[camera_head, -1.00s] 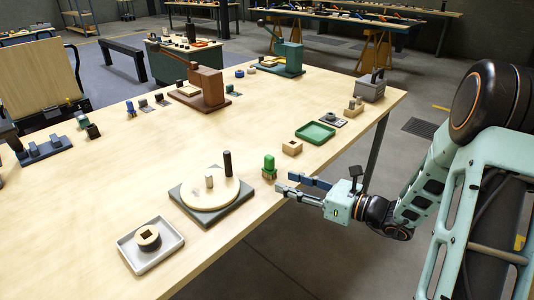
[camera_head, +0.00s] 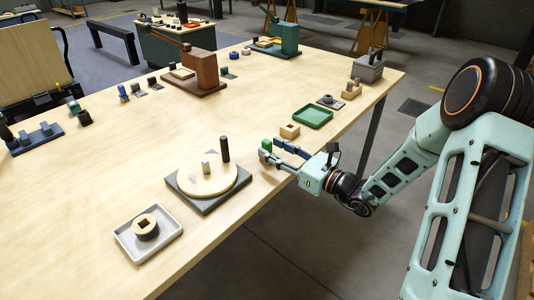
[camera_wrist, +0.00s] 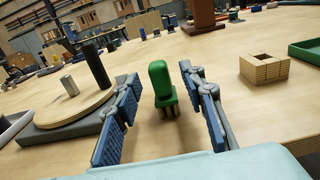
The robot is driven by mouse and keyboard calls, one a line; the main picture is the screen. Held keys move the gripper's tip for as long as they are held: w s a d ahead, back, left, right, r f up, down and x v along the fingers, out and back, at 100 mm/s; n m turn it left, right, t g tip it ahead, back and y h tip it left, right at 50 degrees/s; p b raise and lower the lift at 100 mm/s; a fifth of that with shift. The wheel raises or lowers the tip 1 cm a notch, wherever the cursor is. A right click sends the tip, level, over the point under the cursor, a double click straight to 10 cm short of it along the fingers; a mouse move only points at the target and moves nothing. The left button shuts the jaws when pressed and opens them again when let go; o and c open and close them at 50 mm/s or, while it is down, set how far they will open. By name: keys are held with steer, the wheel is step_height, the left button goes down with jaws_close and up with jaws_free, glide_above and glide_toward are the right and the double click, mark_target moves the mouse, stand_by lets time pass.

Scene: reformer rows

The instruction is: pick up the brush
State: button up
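The brush (camera_wrist: 162,84) has a rounded green handle and a pale bristle base. It stands upright on the wooden table near its edge. In the head view only the top of the brush (camera_head: 267,145) shows, the rest hidden by a finger. My gripper (camera_wrist: 164,122) is open, its two blue-padded fingers on either side of the brush with a gap to each. It also shows at the table edge in the head view (camera_head: 279,151). No contact with the brush shows.
Left of the brush is a grey base (camera_head: 206,205) with a round wooden disc (camera_head: 207,181) and a dark upright peg (camera_head: 225,149). A wooden block with a square hole (camera_head: 290,131) and a green tray (camera_head: 313,116) are beyond. A grey tray (camera_head: 121,240) lies nearer.

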steer(key=shift+x, duration=1.45)
steer(key=shift+c, duration=0.6)
jaws_close()
steer(key=shift+r, duration=0.1)
